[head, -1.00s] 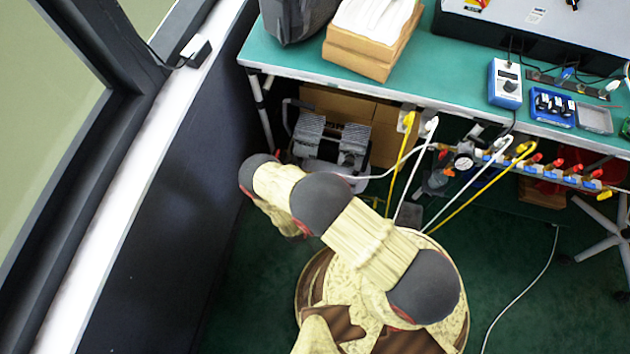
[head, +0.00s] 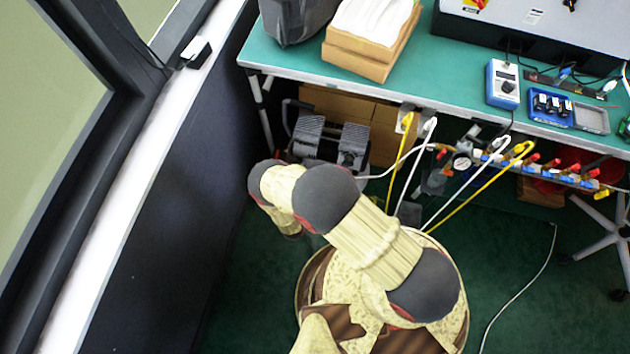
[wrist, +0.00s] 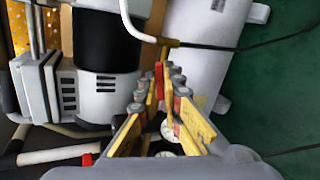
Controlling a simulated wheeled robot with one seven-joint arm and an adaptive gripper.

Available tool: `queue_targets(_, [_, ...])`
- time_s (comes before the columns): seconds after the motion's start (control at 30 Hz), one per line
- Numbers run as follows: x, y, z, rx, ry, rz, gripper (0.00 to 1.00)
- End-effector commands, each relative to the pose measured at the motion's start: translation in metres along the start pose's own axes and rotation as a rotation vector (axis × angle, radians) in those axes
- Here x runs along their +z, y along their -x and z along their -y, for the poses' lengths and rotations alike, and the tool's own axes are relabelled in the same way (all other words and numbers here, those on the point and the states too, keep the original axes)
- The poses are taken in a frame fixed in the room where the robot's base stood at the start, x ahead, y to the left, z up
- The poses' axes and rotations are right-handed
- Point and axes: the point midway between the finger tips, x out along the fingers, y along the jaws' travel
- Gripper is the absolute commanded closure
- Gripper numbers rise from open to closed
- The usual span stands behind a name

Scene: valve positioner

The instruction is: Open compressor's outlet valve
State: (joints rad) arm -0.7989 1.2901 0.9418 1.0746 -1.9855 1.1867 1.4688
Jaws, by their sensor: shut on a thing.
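The compressor (head: 330,140) stands on the floor under the green bench in the head view. In the wrist view its white tank (wrist: 205,45) lies behind my gripper, with the black and white motor (wrist: 105,75) at left. The outlet valve's red lever (wrist: 159,78) shows between my fingertips, below a brass fitting (wrist: 168,43). My gripper (wrist: 165,78) has yellow fingers closed on the lever. The exact contact is partly hidden by the fingers. Small round gauges (wrist: 167,130) show between the fingers. In the head view my gripper is hidden.
The green bench (head: 450,85) overhangs the compressor. A dark wall panel (head: 170,220) stands close on the left. White and yellow hoses (head: 480,185) hang from a manifold (head: 540,170) at right. Cardboard boxes (head: 385,130) stand behind the compressor.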

Motion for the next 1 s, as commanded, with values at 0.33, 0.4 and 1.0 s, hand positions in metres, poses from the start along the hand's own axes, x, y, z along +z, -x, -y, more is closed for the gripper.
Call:
queue_targets(0.33, [0.0005,0.0003,0.0013,-0.015,-0.190,0.000,1.00])
queue_targets(0.4, [0.0004,0.0002,0.0015,-0.017,-0.211,0.000,1.00])
queue_targets(1.0, [0.0003,0.0001,0.0020,-0.020,-0.250,0.000,1.00])
